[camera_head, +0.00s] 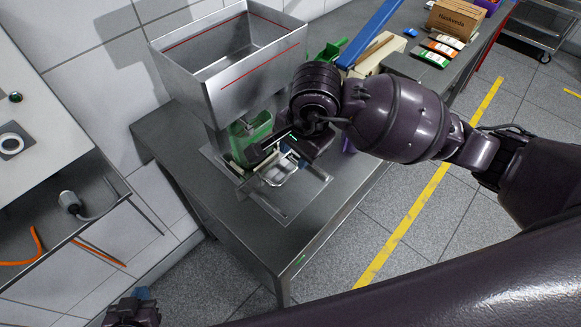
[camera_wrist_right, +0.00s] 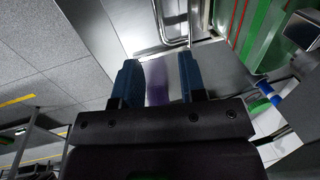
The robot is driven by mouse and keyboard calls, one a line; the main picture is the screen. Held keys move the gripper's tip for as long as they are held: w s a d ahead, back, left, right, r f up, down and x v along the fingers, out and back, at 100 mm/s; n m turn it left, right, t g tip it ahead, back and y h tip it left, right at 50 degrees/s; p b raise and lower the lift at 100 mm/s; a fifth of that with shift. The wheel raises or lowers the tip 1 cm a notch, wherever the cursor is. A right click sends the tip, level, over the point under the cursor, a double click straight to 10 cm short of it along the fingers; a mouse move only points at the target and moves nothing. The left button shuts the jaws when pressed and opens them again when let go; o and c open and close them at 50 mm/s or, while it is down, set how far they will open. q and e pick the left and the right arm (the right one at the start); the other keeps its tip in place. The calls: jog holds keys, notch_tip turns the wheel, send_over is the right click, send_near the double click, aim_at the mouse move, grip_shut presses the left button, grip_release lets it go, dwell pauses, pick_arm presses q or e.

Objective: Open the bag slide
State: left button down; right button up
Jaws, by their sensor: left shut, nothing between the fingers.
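The bag slide appears to be the flat metal piece with a bent-rod handle (camera_head: 282,175), set in the plate under the hopper. The handle also shows in the right wrist view (camera_wrist_right: 188,38), just ahead of my fingers. My right gripper (camera_head: 292,154) is over the plate close to the handle. In the right wrist view its two blue fingers (camera_wrist_right: 158,80) stand apart with nothing gripped between them. In the head view my wrist hides part of the slide area. My left gripper (camera_head: 143,293) is at the bottom left edge, shut and empty, far from the slide.
The steel hopper (camera_head: 250,75) with a red line stands above the slide, with a green part (camera_head: 250,135) below it. The metal table (camera_head: 260,232) is bare at its front. A blue bar (camera_head: 370,32), small packs and a cardboard box (camera_head: 455,18) lie farther back.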

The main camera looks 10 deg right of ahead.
aim_at(290, 174)
jog(key=f, duration=0.2)
jog(key=w+f, duration=0.1)
jog(key=f, duration=0.2)
jog(key=a+f, duration=0.1)
jog(key=f, duration=0.2)
jog(key=shift+w+f, duration=0.1)
jog(key=shift+w, duration=0.05)
grip_shut()
